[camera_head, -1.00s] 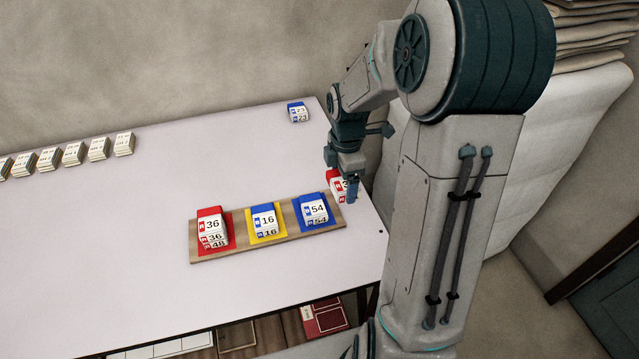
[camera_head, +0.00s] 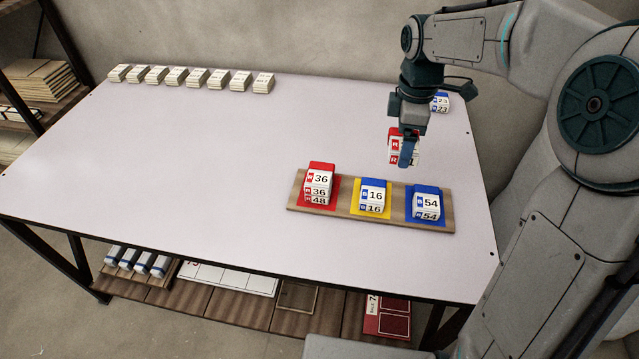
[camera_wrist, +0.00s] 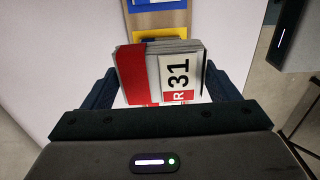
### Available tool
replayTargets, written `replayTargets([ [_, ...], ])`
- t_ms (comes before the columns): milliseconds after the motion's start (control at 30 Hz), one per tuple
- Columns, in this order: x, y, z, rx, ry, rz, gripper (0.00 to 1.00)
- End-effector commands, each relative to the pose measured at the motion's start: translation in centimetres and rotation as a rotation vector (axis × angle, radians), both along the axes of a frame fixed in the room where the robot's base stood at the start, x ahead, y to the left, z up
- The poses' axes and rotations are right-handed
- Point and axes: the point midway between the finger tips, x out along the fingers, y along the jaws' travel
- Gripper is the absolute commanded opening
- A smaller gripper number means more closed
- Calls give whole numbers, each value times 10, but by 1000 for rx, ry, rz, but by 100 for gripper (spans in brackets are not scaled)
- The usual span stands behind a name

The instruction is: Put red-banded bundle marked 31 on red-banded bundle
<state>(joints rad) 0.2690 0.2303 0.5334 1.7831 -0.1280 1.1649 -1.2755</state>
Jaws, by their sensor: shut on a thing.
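My gripper (camera_head: 407,152) is shut on the red-banded bundle marked 31 (camera_wrist: 180,77). In the head view the held bundle (camera_head: 393,145) hangs above the table, behind the board's right part, and the finger covers part of it. In the wrist view its red band is on the left and its label reads R 31. The red-banded bundles marked 36 and 48 (camera_head: 319,180) are stacked on the red square (camera_head: 332,198) at the board's left end, to the left of and nearer than my gripper.
The wooden board (camera_head: 391,217) also bears a blue-banded 16 bundle (camera_head: 373,196) on yellow and a blue-banded 54 bundle (camera_head: 427,203) on blue. A blue-banded 23 bundle (camera_head: 440,103) stands behind my gripper. Several pale bundles (camera_head: 191,76) line the far edge. The table's left (camera_head: 180,150) is clear.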

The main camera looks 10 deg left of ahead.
Motion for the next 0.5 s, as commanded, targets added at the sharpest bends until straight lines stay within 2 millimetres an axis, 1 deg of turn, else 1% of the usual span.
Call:
replayTargets([
  [33, 0, 18, -3, 2, -4, 4, 58],
  [100, -1, 36, 2, 2, -4, 0, 58],
  [200, -3, 53, 7, 2, -3, -5, 58],
  [267, -4, 60, 6, 2, -1, -6, 58],
  [367, -4, 78, -2, 2, 0, -3, 58],
  [500, -2, 110, -21, 3, 2, -1, 58],
])
